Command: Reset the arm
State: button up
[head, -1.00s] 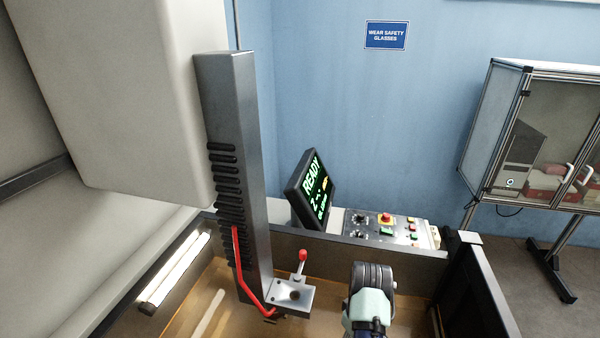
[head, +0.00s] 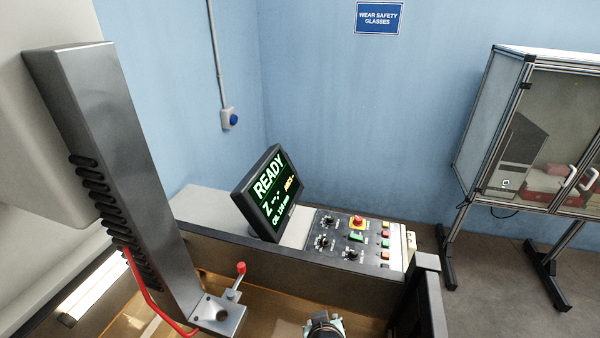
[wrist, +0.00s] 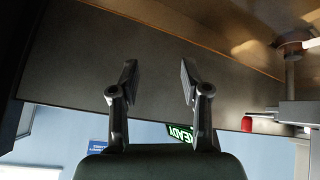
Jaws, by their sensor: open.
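My gripper (wrist: 156,85) shows in the wrist view with its two dark fingers spread apart and nothing between them. A dark panel or wall lies behind the fingers. In the head view only a part of my arm shows at the bottom edge, right of centre; the fingers are out of that view. A metal block with a red-knobbed lever (head: 241,268) sits at the lower end of a grey column (head: 125,170). The red knob also shows at the right of the wrist view (wrist: 247,124).
A monitor reading READY (head: 268,192) stands behind the tank wall, beside a control panel (head: 350,240) with a red button. A dark post (head: 425,300) rises at the right of the tank. A glass-fronted cabinet (head: 540,140) stands further right on the floor.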

jog(key=s+a+r+m+t, duration=0.2)
jog(key=s+a+r+t, duration=0.3)
jog(key=s+r, duration=0.5)
notch_tip(320, 180, up, 22)
jog(key=p, duration=2.1)
jog(key=shift+y+p, duration=0.3)
jog(key=shift+p, duration=0.05)
jog(key=shift+d+f, duration=0.1)
jog(key=shift+f, duration=0.1)
